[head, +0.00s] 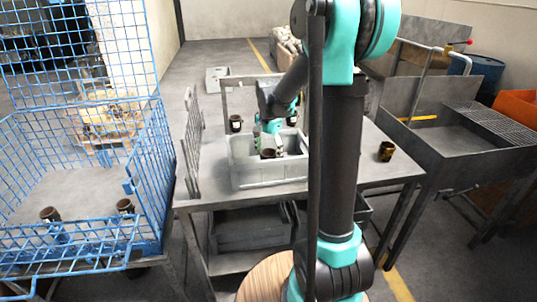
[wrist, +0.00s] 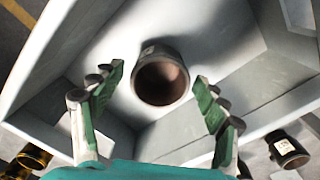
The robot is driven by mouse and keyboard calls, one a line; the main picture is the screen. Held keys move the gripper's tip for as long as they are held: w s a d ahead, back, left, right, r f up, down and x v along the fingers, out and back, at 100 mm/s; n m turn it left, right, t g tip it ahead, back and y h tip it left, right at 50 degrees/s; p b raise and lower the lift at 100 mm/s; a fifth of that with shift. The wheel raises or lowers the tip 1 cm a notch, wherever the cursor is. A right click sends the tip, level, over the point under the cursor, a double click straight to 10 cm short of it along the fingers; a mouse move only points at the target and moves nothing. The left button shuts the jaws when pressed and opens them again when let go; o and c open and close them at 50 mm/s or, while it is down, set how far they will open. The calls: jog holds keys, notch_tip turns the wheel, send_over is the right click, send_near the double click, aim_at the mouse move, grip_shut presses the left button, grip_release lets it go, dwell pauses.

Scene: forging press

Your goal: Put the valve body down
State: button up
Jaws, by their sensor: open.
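A dark, brownish valve body (wrist: 160,90) stands in the grey crate (wrist: 75,68), its round open mouth facing the wrist camera. In the head view the valve body (head: 268,153) shows inside the grey crate (head: 270,178) on the table. My gripper (wrist: 158,92) is open, with one green-padded finger on each side of the valve body. Gaps show between the fingers and the valve body. In the head view my gripper (head: 271,142) reaches down into the crate. My arm hides the crate's right end, and the contact under the valve body is not visible.
Other valve bodies stand on the table (head: 350,178), at the crate's left (head: 236,123) and to the right (head: 386,151). A blue wire cage (head: 150,190) with two more stands left. An upright grey rack (head: 192,145) borders the table's left side. A metal bench (head: 450,145) stands right.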

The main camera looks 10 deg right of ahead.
notch_tip(320, 180, up, 12)
dwell(0.5)
jog(key=shift+s, duration=0.1)
